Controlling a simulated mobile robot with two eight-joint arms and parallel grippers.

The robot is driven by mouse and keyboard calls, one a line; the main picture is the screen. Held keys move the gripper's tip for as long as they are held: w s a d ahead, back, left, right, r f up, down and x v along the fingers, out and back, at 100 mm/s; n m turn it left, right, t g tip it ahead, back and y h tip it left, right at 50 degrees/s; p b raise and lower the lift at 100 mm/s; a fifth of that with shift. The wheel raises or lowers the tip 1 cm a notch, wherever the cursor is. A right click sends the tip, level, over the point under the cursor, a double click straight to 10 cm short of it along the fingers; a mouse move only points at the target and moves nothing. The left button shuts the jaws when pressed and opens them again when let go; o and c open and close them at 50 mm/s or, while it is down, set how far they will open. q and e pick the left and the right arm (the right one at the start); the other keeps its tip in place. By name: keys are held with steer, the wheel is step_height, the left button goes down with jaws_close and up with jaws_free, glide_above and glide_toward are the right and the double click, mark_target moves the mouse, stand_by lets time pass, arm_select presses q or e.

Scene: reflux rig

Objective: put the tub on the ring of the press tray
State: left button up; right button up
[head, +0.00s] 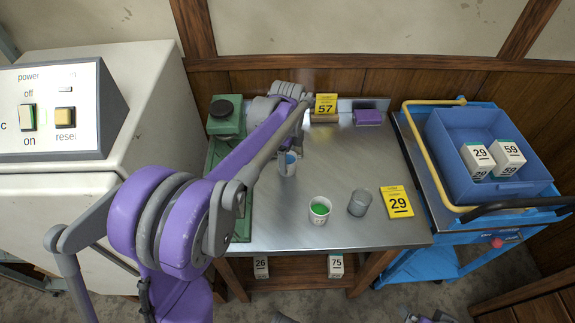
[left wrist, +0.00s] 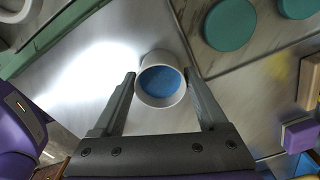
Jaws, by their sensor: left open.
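A white tub with blue contents (head: 288,168) stands on the metal bench, left of the middle. It also shows in the left wrist view (left wrist: 160,80), seen from above. My left gripper (head: 290,153) is over this tub with its jaws open. In the wrist view one finger is on each side of the tub; I cannot tell whether they touch it. A second white tub with green contents (head: 320,211) stands nearer the front. The green press (head: 226,118) with a black knob is at the back left. My left arm hides much of its area, and I cannot make out the ring.
A grey cup (head: 359,203) and a yellow 29 card (head: 397,202) are at the front right. Teal discs (left wrist: 231,25) lie near the tub. A blue crate (head: 450,150) stands on the right-hand cart.

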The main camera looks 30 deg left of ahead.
arm_select(q)
steer(key=shift+f, duration=0.65)
steer(key=c, duration=1.1)
steer(key=shift+r, duration=0.25)
